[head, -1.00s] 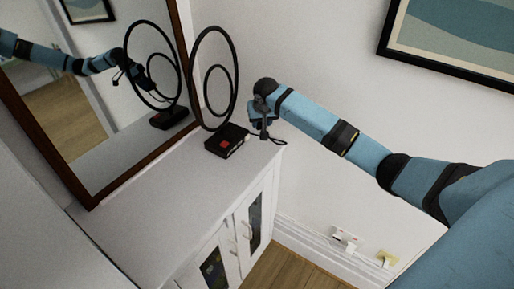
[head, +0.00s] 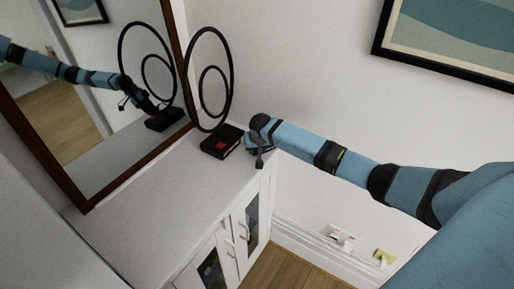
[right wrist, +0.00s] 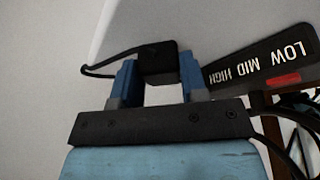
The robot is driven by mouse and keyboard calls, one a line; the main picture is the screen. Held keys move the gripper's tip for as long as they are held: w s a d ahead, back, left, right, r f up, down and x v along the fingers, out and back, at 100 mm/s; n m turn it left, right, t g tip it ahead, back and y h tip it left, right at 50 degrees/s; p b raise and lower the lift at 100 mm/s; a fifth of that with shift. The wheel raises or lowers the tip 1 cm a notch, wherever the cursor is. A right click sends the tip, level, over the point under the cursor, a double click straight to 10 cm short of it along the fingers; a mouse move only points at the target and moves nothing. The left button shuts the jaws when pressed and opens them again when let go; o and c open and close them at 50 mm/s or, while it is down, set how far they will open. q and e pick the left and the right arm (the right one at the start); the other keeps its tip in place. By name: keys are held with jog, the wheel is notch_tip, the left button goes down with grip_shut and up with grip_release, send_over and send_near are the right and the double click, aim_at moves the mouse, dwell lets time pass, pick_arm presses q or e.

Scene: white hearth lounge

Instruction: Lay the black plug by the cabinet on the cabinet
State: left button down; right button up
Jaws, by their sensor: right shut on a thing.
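The black plug (right wrist: 158,60) is between the two blue fingers of my right gripper (right wrist: 158,82) in the right wrist view, with its black cord (right wrist: 105,66) trailing to the left. In the head view my right gripper (head: 258,150) is at the far right corner of the white cabinet (head: 150,212), close beside the black device. The plug cannot be made out in the head view. Whether it touches the cabinet top is not clear. My left gripper is not directly in view.
A black device (head: 222,140) with a red switch and a double-ring antenna (head: 209,75) stands on the cabinet; its LOW MID HIGH label (right wrist: 265,62) is near my right fingers. A framed mirror (head: 110,95) leans behind. The cabinet's front top is clear. Wall sockets (head: 342,236) sit low at right.

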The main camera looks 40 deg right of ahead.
jog(key=shift+f, duration=0.15)
jog(key=o, duration=0.9)
jog(key=v, duration=1.2)
jog(key=s+a+f+n+t+y, duration=0.2)
jog(key=s+a+f+n, duration=0.1)
jog(key=s+a+f, duration=0.5)
jog(key=s+a+f+n+t+y, duration=0.25)
jog(key=s+a, duration=0.35)
jog(key=a, duration=0.4)
jog(key=s+a+f, duration=0.1)
jog(key=s+f, duration=0.1)
jog(key=s, duration=0.4)
jog(key=s+a+f+n+t, duration=0.1)
jog(key=s+a+f, duration=0.1)
jog(key=s, duration=0.4)
jog(key=s+a+f+n+t, duration=0.1)
jog(key=s+f, duration=0.1)
jog(key=s, duration=0.4)
jog(key=shift+s+a+y+p, duration=0.2)
jog(key=shift+a+y+p, duration=0.1)
jog(key=shift+y, duration=0.05)
